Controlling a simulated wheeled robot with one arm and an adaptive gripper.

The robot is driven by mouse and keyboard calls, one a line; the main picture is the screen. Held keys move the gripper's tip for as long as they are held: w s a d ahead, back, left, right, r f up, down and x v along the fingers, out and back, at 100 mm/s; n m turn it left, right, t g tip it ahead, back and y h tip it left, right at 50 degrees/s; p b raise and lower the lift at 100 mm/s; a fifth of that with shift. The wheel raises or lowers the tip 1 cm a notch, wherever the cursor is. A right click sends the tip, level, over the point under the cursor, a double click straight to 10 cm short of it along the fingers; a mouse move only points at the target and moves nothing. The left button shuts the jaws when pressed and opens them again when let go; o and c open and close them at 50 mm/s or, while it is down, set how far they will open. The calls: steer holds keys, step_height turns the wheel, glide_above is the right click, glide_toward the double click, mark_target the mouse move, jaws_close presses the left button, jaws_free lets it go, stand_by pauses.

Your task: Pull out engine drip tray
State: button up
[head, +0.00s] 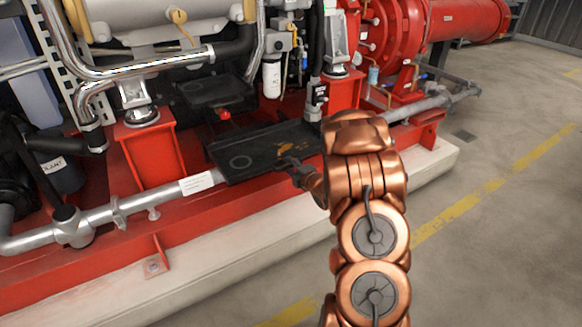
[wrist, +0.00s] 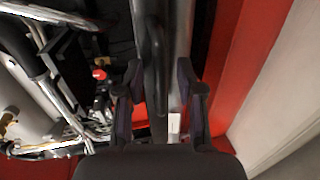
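The engine drip tray (head: 262,146) is a flat black tray with a brown stain and a ring mark. In the head view it sticks out from the red engine base, above the grey pipe. My gripper (head: 291,167) is at the tray's front edge, right of its middle; my arm hides part of this area. In the wrist view my gripper (wrist: 159,78) is open, with one finger on each side of a dark bar (wrist: 156,50), which looks like the tray's front edge or handle. Gaps show between bar and fingers. Whether anything touches is unclear.
A grey pipe (head: 100,217) with a white label (head: 197,183) runs along the red base (head: 190,217), below the tray. A red knob (head: 224,114) and a white filter (head: 272,78) stand behind the tray. Open concrete floor (head: 500,240) lies to the right.

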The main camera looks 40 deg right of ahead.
steer(key=v, duration=1.1)
steer(key=shift+s, duration=0.4)
steer(key=shift+r, duration=0.2)
steer(key=s+a+r+m+g+h+p, duration=0.25)
steer(key=r+m+g+p, duration=0.2)
steer(key=r+p, duration=0.75)
steer(key=s+a+r+m+g+h+p, duration=0.1)
steer(key=s+a+r+m+g+p, duration=0.25)
steer(key=r+m+p, duration=0.8)
steer(key=s+a+r+m+g+y+p, duration=0.1)
steer(key=s+a+r+g+y+p, duration=0.4)
steer(key=s+a+r, duration=2)
steer(key=s+g+p, duration=0.1)
steer(key=g+p, duration=0.3)
steer(key=p, duration=0.6)
steer(key=shift+s+a+r+p, duration=0.25)
steer(key=shift+s+r+p, duration=0.05)
steer(key=shift+s+r, duration=0.1)
